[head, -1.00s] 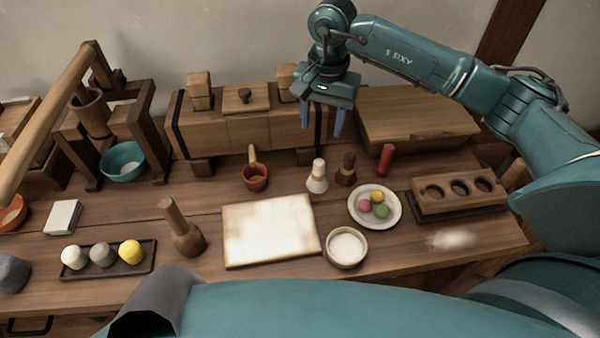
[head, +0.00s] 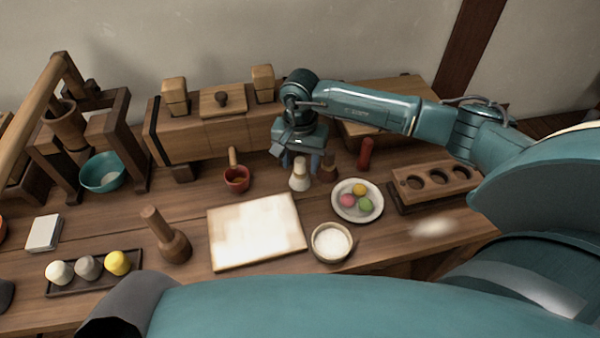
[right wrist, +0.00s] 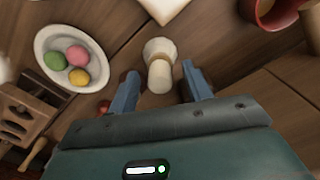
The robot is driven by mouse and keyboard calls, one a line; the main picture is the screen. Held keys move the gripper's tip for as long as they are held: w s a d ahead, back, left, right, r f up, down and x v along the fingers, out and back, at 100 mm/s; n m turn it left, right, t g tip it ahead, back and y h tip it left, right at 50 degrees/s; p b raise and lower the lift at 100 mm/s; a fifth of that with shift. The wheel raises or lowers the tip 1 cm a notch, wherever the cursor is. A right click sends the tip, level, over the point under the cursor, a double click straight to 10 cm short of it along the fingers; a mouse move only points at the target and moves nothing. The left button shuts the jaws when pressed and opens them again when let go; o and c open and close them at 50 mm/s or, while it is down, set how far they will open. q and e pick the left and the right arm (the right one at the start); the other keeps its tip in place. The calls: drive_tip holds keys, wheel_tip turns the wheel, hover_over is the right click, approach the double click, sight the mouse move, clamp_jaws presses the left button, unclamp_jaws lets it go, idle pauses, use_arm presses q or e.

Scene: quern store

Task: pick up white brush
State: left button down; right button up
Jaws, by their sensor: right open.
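The white brush (head: 300,177) stands upright on the table, behind the right end of the pale board. My right gripper (head: 301,161) is open above and behind the white brush. In the right wrist view, the white brush (right wrist: 160,66) shows between the two spread blue fingers of my right gripper (right wrist: 160,76), with a gap on each side. I cannot tell how far the fingertips are above it. My left gripper is not in view.
A plate (head: 376,213) with coloured balls, a red cylinder (head: 365,154) and a bowl of white powder (head: 331,243) are nearby. A red ladle cup (head: 237,179) stands left. A long wooden box (head: 215,136) is behind. The pale board (head: 256,232) lies flat and bare.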

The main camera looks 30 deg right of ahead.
drive_tip(key=shift+f, duration=0.25)
drive_tip(key=shift+c, duration=0.5)
clamp_jaws()
drive_tip(key=shift+r, duration=0.1)
wheel_tip(320, 180, up, 10)
drive_tip(key=shift+f, duration=0.1)
drive_tip(key=c, duration=0.6)
unclamp_jaws()
drive_tip(key=shift+c, duration=1.3)
